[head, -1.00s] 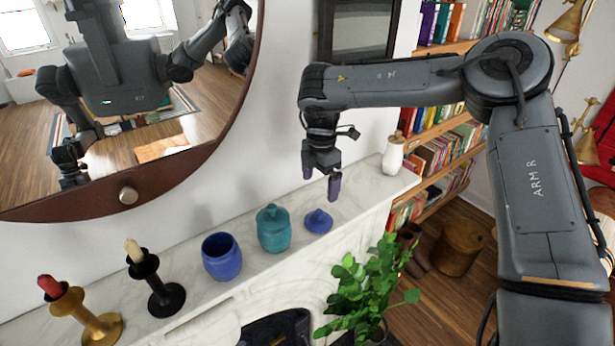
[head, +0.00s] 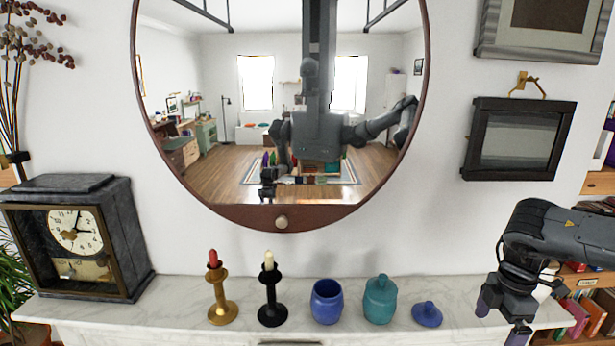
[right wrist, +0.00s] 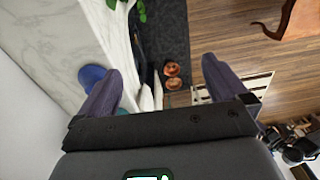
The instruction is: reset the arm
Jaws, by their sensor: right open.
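My right gripper (head: 500,320) is open and empty at the right end of the marble mantel, to the right of a blue lid (head: 427,315). In the right wrist view its two fingers (right wrist: 163,75) are spread wide with nothing between them. A blue round shape, probably the lid (right wrist: 90,77), shows beside the left finger. My left gripper is not directly in view; a small arm reflection shows in the round mirror (head: 281,217).
On the mantel (head: 185,300) stand a clock (head: 75,240), a gold candlestick (head: 220,300), a black candlestick (head: 270,300), a blue pot (head: 326,302) and a teal lidded jar (head: 380,300). Framed pictures (head: 518,140) hang above right. Bookshelves (head: 585,315) are at the right edge.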

